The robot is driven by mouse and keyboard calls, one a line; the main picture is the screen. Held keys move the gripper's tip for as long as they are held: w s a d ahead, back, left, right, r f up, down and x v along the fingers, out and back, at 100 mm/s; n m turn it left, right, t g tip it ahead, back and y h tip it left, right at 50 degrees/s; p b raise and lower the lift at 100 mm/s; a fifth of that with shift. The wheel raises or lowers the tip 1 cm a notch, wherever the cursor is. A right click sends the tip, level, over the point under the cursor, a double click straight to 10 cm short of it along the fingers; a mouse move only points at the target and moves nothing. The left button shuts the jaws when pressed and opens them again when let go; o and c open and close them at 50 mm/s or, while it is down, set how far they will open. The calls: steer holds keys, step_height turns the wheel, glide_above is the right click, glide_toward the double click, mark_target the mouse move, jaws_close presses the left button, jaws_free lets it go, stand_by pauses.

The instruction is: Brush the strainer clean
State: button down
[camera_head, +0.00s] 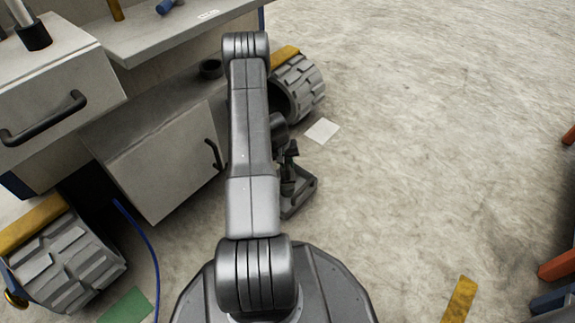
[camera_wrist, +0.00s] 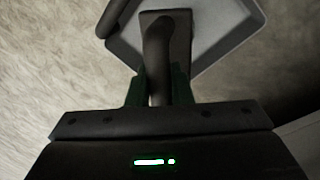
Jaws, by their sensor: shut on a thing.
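My gripper (camera_wrist: 160,88) is shut on the dark, rounded handle of what looks like the brush (camera_wrist: 158,48), between its green-sided fingers. The handle runs to a dark rectangular head. The head lies over a grey square pan with a raised dark rim, which I take to be the strainer (camera_wrist: 218,28). I cannot tell whether the head touches its floor, and no mesh or dirt is clear. In the head view the pan (camera_head: 304,199) is low, right of my arm, with my gripper (camera_head: 289,165) above it; my arm hides part of it.
A grey cabinet (camera_head: 160,160) with dark handles stands left of my arm. A large treaded wheel (camera_head: 300,88) lies beyond the pan, with a white square (camera_head: 322,131) on the floor near it. Another treaded wheel (camera_head: 65,265) is at lower left. The floor at right is mostly clear.

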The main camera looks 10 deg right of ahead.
mark_target(287, 167)
steer(key=shift+s, duration=0.1)
steer(key=shift+s+a, duration=0.15)
steer(key=shift+s, duration=1.2)
steer(key=shift+w+f, duration=0.1)
steer(key=shift+w, duration=1.4)
steer(key=shift+s, duration=0.1)
steer(key=shift+s, duration=1.4)
